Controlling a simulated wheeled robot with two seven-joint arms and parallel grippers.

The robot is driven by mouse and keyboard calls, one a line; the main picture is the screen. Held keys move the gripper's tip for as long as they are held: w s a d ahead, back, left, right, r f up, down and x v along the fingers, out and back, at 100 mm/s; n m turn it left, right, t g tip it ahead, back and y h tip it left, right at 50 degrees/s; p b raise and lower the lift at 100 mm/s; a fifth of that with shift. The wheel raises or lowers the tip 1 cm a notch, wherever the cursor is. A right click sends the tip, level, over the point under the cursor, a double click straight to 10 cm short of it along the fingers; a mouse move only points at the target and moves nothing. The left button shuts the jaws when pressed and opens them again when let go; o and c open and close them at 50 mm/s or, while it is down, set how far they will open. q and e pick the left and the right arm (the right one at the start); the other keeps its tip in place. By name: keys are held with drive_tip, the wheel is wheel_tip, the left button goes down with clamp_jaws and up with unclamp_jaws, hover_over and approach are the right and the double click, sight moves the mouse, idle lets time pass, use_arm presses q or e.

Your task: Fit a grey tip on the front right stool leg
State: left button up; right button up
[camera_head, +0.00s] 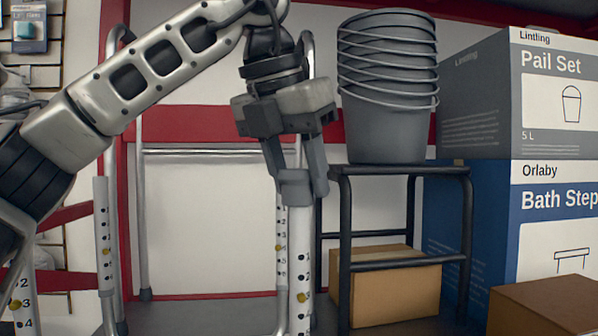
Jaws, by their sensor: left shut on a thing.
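My left gripper (295,178) reaches down from the top middle, its fingers closed on a grey tip (295,188). The front right stool leg (300,262), a pale tube with numbered holes and a brass-coloured button, stands upright directly below. The tip's lower edge meets or overlaps the top of this leg in the picture; I cannot tell whether it is seated on it. Another similar leg (280,240) stands just behind to the left. A third leg (103,235) rises at the left, and part of a fourth (22,305) shows at the lower left. My right gripper is out of view.
A dark metal stool (398,171) at the right carries stacked grey pails (387,120), with a cardboard box (390,290) beneath. Large pail and bath-step boxes (470,215) fill the right side. A brown box (545,303) sits at the lower right. A metal frame (141,215) stands behind the legs.

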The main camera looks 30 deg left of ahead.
use_arm(q)
drive_tip(key=shift+d, duration=0.1)
drive_tip(key=shift+f+b, duration=0.6)
drive_tip(key=o, duration=1)
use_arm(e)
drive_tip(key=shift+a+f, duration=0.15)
use_arm(q)
drive_tip(key=shift+r, duration=0.1)
drive_tip(key=shift+r+p, duration=0.35)
drive_tip(key=shift+p, duration=0.05)
drive_tip(key=v, duration=1.2)
drive_tip(key=shift+r, duration=0.25)
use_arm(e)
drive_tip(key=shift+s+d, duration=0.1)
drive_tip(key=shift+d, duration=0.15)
